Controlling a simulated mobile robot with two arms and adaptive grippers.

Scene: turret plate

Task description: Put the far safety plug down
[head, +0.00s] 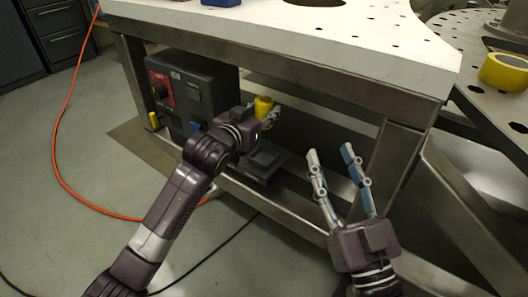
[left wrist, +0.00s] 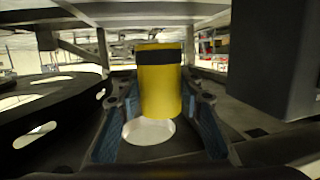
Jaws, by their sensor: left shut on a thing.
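The yellow safety plug (left wrist: 160,90) has a black band near its top and looks upright in the left wrist view. It also shows in the head view (head: 263,104), beyond my left gripper (head: 268,117) under the table. My left gripper is shut on the plug, with blue-padded fingers on both sides of it. A pale round disc (left wrist: 148,132) lies below the plug in the left wrist view. I cannot tell whether the plug's bottom touches anything. A second small yellow piece (head: 153,120) is at the black box's left side. My right gripper (head: 329,152) is open and empty.
The black control box (head: 206,85) with a red panel stands under the white table (head: 300,38). A dark block (head: 264,160) is on the lower frame. Metal legs and rails close in the space. A yellow tape roll (head: 505,72) lies on the right table. An orange cable (head: 66,110) crosses the floor.

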